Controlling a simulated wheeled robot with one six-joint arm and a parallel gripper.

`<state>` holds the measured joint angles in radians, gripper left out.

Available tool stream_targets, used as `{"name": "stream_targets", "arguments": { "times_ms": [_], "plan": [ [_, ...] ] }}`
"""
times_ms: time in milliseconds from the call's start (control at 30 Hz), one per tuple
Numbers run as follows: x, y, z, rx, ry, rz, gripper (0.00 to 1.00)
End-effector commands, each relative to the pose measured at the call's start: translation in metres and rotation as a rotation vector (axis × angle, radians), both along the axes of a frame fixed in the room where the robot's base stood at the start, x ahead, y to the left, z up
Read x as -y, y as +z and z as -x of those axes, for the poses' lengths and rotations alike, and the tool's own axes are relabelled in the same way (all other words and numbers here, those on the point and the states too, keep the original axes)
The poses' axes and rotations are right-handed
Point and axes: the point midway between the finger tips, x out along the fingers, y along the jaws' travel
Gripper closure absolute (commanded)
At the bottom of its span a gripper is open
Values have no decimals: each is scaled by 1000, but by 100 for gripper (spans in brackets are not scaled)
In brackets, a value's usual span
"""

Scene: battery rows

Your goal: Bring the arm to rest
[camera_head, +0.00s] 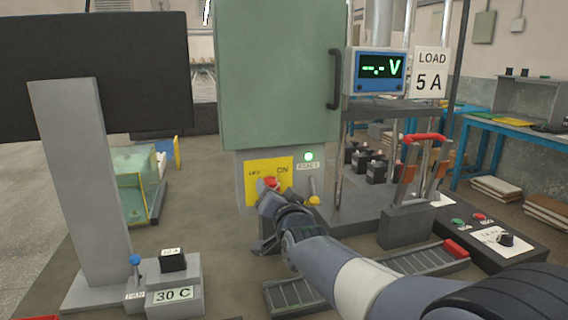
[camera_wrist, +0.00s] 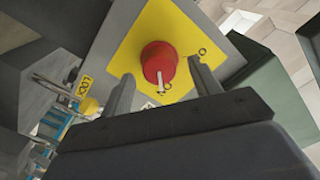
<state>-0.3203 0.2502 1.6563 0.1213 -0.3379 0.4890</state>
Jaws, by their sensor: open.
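My gripper (camera_head: 266,196) is at the yellow switch plate on the front of the green cabinet (camera_head: 278,75). In the wrist view my gripper (camera_wrist: 163,84) is open, with its two fingers apart and nothing held between them. The red knob (camera_wrist: 158,62) with a white mark sits on the yellow plate (camera_wrist: 140,30), just beyond and between the fingertips. I cannot tell if the fingers touch it. In the head view the knob (camera_head: 270,182) is partly hidden by my gripper. My arm reaches in from the lower right.
A green lamp (camera_head: 308,156) is lit beside the plate. A yellow-tipped lever (camera_head: 313,200) stands close to my gripper's right. The voltage display (camera_head: 380,70) shows dashes. A red-handled rack (camera_head: 425,140) and a control box (camera_head: 490,235) stand right. A grey post (camera_head: 80,190) stands left.

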Motion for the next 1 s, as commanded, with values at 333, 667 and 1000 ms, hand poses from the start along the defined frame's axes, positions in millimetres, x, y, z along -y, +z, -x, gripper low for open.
{"name": "stream_targets", "arguments": {
  "times_ms": [333,667,1000],
  "plan": [
    [-6,5,-17,52,0,188,41],
    [-6,5,-17,124,1,444,41],
    [-7,5,-17,194,2,685,41]
  ]
}}
